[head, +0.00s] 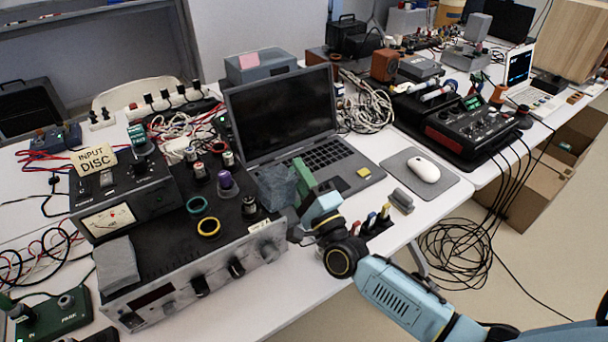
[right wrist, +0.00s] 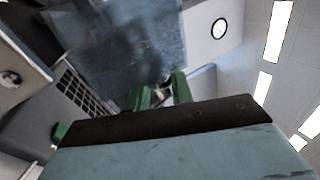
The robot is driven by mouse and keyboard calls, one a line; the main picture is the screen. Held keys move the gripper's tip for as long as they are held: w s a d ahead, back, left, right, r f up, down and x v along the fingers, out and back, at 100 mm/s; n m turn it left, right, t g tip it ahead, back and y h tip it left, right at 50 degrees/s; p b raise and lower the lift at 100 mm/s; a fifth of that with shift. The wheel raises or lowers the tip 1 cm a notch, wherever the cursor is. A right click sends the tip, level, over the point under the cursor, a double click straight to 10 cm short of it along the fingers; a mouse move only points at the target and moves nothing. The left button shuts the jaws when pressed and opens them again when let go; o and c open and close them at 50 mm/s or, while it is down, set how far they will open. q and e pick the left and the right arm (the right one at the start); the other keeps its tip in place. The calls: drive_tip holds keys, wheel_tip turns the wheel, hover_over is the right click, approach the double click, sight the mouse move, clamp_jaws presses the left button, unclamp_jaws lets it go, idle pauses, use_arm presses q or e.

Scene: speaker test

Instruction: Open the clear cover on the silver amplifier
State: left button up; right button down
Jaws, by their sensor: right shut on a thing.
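The silver amplifier (head: 218,280) has a silver front panel with dark knobs and a black top, and stands at the table's front edge. The clear cover (head: 277,187) is a bluish, see-through piece at the amplifier's right end, standing up above its top. In the right wrist view the cover (right wrist: 125,45) fills the upper middle, just beyond the fingers. My right gripper (head: 292,197) has green fingers, which also show in the right wrist view (right wrist: 163,92). It is shut on the cover's near edge; the exact contact is partly hidden. My left gripper is not in view.
Several tubes and rings (head: 208,226) stand on the amplifier's top. A meter unit (head: 110,215) is behind left and a grey block (head: 117,262) is at the left. An open laptop (head: 318,150) is behind my gripper. A mouse (head: 424,170) lies to the right.

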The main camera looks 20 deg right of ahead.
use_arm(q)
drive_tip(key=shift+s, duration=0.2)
use_arm(e)
drive_tip(key=c, duration=1.3)
unclamp_jaws()
drive_tip(key=shift+a, duration=0.1)
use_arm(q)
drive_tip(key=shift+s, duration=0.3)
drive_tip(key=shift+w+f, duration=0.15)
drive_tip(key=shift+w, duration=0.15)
use_arm(e)
drive_tip(key=v, duration=1.3)
drive_tip(key=shift+s, duration=0.2)
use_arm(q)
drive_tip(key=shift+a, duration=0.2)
use_arm(e)
drive_tip(key=shift+f, duration=0.1)
